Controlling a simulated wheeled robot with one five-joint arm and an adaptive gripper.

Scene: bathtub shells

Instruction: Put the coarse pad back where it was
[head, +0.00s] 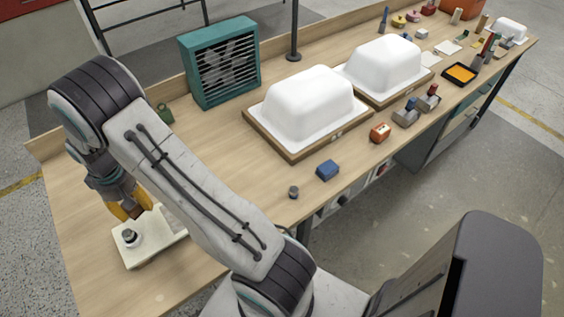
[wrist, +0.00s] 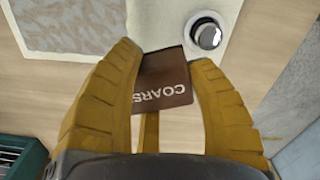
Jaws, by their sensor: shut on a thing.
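The coarse pad (wrist: 165,80) is a brown block with white letters reading "COARS", the rest hidden by a finger. My gripper (wrist: 166,60) has its yellow fingers shut on it, one on each side. In the head view my gripper (head: 130,211) is at the lower left, over the near left end of the bench, beside a cream board (head: 150,252). The board also shows in the wrist view (wrist: 160,22), just beyond the pad. I cannot tell whether the pad touches anything below.
A round black-and-white piece (head: 130,237) stands on the board. A teal fan (head: 220,62) is at the back. Two white tub shells (head: 308,102) (head: 384,68) fill the middle. A blue block (head: 327,170) and a small dark cylinder (head: 293,192) sit near the front edge.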

